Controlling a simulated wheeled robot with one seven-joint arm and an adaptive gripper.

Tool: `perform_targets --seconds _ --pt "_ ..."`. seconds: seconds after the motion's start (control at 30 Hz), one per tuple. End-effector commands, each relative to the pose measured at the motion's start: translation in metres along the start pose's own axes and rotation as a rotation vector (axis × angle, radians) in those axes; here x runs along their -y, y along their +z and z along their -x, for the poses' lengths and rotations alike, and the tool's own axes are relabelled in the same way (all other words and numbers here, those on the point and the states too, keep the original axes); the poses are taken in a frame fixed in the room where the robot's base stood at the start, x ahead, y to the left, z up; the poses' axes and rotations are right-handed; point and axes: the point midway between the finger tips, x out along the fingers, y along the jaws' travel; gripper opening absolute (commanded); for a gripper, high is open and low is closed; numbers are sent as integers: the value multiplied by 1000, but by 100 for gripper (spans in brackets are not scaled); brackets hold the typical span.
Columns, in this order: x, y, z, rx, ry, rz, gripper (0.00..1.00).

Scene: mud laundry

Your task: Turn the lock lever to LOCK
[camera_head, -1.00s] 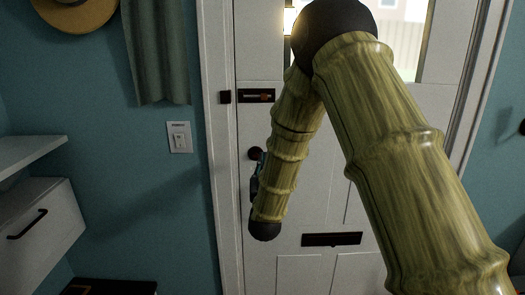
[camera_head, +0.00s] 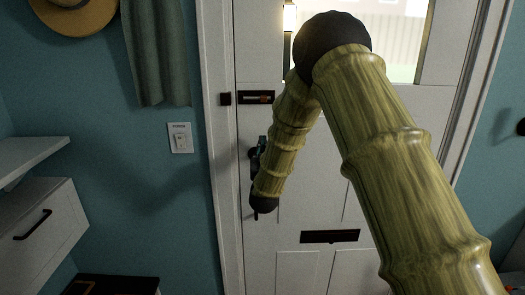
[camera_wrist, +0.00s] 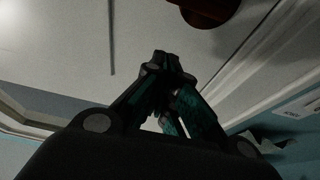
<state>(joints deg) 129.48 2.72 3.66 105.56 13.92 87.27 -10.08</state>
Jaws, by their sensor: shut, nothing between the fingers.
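The white door (camera_head: 345,185) has a window above and a dark mail slot (camera_head: 330,236). A light switch (camera_head: 179,137) is on the blue wall to the left. A hat, a hanging cloth (camera_head: 158,60) and a drawer unit (camera_head: 45,220) are further left.

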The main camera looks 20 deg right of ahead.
Motion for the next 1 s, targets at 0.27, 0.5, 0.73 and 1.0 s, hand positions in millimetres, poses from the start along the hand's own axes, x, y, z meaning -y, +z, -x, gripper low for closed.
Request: perform_targets --seconds 0.27,0.5,0.73,1.0 --pt "0 19 -6 3 0 1 0" --pt "0 34 0 2 0 1 0" --pt "0 38 1 0 0 0 0" --pt "0 38 1 0 0 0 0"
